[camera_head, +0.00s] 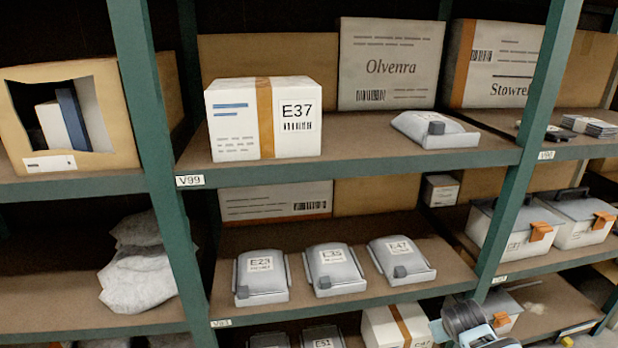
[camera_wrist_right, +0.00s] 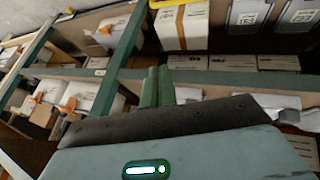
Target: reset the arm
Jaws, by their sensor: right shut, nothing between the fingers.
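My right arm (camera_head: 470,325) shows at the bottom right of the head view, in front of the lower shelf's right end. My right gripper (camera_wrist_right: 158,86) shows in the right wrist view as two greenish fingers close together. It is shut with nothing between the fingers, in front of the racks. The right gripper's fingers cannot be made out in the head view. My left arm and left gripper are in neither view.
Green rack posts (camera_head: 150,120) and shelves stand ahead. Grey bags (camera_head: 140,270) lie left.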

